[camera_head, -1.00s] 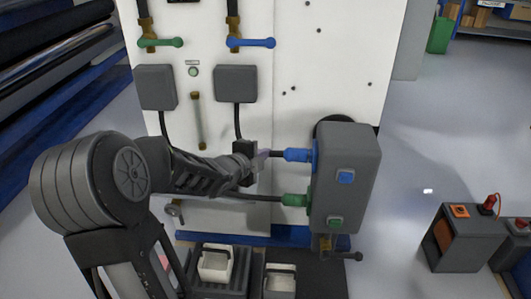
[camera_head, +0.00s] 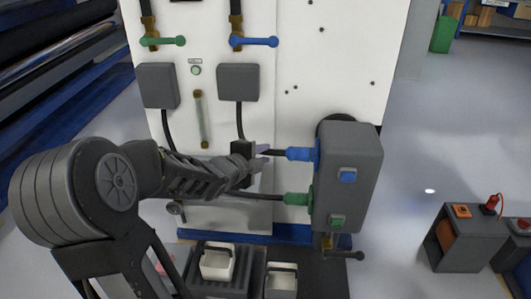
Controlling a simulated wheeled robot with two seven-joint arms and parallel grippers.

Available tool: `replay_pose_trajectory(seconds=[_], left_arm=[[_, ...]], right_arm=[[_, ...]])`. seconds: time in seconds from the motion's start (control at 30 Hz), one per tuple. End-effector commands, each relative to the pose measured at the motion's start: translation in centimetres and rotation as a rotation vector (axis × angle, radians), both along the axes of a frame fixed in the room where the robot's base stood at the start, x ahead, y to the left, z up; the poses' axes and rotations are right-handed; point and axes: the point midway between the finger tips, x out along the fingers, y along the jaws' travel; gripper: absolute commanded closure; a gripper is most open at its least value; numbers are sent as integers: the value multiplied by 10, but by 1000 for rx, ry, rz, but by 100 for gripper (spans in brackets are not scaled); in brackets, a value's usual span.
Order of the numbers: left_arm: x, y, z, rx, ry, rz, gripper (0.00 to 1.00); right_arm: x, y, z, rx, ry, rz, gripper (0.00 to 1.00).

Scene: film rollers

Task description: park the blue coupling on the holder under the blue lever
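The blue coupling (camera_head: 301,154) sits at the left side of the grey box (camera_head: 350,165), level with the box's blue button. A black hose runs left from it behind my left gripper. My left gripper (camera_head: 263,157) is just left of the coupling, beside the hose; its light fingertips look apart, and it does not touch the coupling's blue body. The blue lever (camera_head: 254,42) is on the white panel above, lying horizontal. A grey housing (camera_head: 238,82) is below it. I cannot make out a separate holder clearly. My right gripper is not in view.
The green coupling (camera_head: 297,199) sits in the same box below the blue one. A green lever (camera_head: 163,42) and a second grey housing (camera_head: 158,86) are at left. White bins (camera_head: 217,264) stand below. Open floor lies right, with a grey crate (camera_head: 465,240).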

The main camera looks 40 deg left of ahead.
Motion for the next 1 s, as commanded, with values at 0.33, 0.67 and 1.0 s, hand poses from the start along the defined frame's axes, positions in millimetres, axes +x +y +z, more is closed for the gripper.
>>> replay_pose_trajectory(seconds=[0.33,0.67,1.0], left_arm=[[-47,-11,20,0,-2,2,76],[-52,-12,20,0,0,0,76],[-51,-12,20,-3,-1,1,76]], right_arm=[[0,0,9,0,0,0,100],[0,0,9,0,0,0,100],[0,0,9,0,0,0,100]])
